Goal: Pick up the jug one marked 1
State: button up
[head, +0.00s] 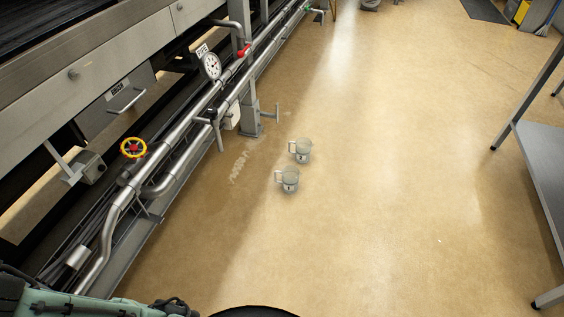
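Two small grey, see-through jugs stand upright on the tan floor in the middle of the head view. The nearer jug (290,181) is slightly left of the farther jug (303,152), with a narrow gap or slight overlap between them in the picture. Each has a pale handle on its left side and a small dark mark on its front. The marks are too small to read, so I cannot tell which one is marked 1. My gripper is not in view. Only part of my green arm shows at the bottom left, well away from both jugs.
A grey post (250,108) stands near the jugs. A metal table (548,150) is at the right. The floor (400,200) between is clear.

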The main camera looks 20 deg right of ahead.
aim_at(291, 174)
jog(key=i+l+z, duration=0.1)
jog(key=l, duration=0.35)
jog(key=i+l+z, duration=0.1)
jog(key=l, duration=0.3)
jog(key=i+l+z, duration=0.1)
jog(key=i+l, duration=0.2)
jog(key=i+l+z, duration=0.1)
jog(key=l, duration=0.4)
jog(key=i, duration=0.1)
